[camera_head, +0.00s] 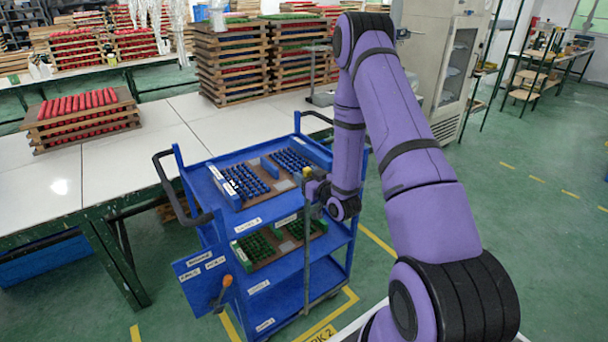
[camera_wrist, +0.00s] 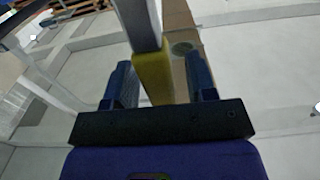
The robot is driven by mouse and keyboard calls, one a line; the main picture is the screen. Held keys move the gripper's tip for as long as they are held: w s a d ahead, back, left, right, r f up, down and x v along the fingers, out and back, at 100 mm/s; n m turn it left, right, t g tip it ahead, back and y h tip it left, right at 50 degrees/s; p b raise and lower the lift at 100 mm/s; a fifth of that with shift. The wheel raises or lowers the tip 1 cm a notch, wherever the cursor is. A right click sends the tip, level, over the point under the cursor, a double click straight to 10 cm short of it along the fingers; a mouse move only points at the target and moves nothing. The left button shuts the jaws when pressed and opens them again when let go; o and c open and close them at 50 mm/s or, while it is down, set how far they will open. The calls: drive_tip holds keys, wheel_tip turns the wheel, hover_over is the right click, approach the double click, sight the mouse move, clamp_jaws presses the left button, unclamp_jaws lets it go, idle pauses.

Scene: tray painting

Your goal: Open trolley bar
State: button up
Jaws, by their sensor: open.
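The blue trolley (camera_head: 212,232) stands beside the white table, with trays on its shelves. A thin grey upright bar (camera_head: 307,240) runs down its near right side and has a yellow section near its top. My gripper (camera_head: 314,187) is at the upper part of this bar. In the wrist view, my gripper (camera_wrist: 160,80) is open, with one dark finger on each side of the bar (camera_wrist: 138,22) and its yellow section (camera_wrist: 153,76). Contact with either finger cannot be made out. The wrist hides part of the bar's top in the head view.
A blue-peg tray (camera_head: 237,202) is on the top shelf and a green-peg tray (camera_head: 261,262) is below. A blue panel with an orange-knobbed lever (camera_head: 227,281) hangs at the trolley's left. The white table (camera_head: 135,150) borders it behind; green floor is clear at right.

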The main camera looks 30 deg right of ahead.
drive_tip(key=shift+w, duration=0.7)
clamp_jaws()
drive_tip(key=d, duration=2.1)
drive_tip(key=shift+w, duration=0.3)
drive_tip(key=shift+d, duration=0.1)
unclamp_jaws()
drive_tip(key=s, duration=1)
drive_tip(key=shift+s+d, duration=0.15)
drive_tip(key=shift+s, duration=0.25)
drive_tip(key=shift+c, duration=0.5)
